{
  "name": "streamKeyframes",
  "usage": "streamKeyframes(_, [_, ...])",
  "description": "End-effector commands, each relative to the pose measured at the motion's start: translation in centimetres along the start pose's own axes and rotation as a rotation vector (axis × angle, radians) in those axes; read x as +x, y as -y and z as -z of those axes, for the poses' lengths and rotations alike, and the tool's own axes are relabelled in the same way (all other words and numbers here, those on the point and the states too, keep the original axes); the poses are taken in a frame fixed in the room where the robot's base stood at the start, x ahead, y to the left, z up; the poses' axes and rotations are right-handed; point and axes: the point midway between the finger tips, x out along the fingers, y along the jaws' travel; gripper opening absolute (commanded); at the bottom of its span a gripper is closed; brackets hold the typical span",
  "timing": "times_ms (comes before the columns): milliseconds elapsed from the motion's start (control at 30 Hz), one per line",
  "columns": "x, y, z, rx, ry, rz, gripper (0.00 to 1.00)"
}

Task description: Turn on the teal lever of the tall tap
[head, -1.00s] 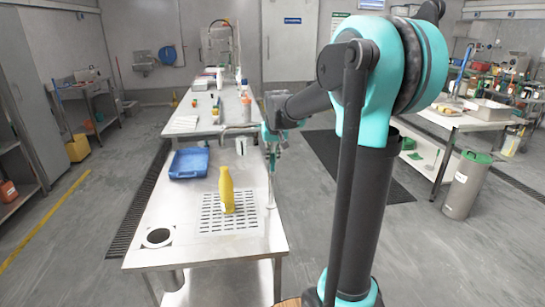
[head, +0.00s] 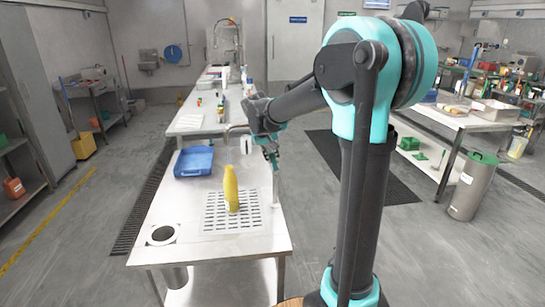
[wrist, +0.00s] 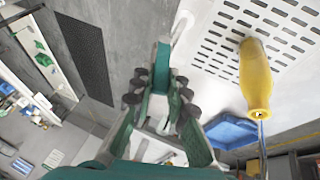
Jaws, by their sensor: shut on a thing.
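The tall tap (head: 276,187) stands at the right edge of the near metal table, its post partly hidden by my gripper. Its spout (head: 237,129) reaches left over the table. My gripper (head: 271,153) is at the upper part of the tap. In the wrist view, the teal lever (wrist: 161,62) lies between the fingertips of my gripper (wrist: 158,88), which are closed on it. Whether the lever has turned, and any water, cannot be made out.
A yellow bottle (head: 231,190) stands on the slotted drain (head: 250,215), left of the tap. A blue tray (head: 193,161) lies behind it. The table has a round hole (head: 161,234) at front left. A grey bin (head: 472,187) stands on the right.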

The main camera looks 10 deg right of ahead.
Motion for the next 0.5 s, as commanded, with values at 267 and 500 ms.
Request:
streamKeyframes(267, [0.0,0.0,-0.04,0.0,0.001,0.001,0.36])
streamKeyframes(500, [-0.07,0.0,-0.01,0.0,0.0,0.001,0.36])
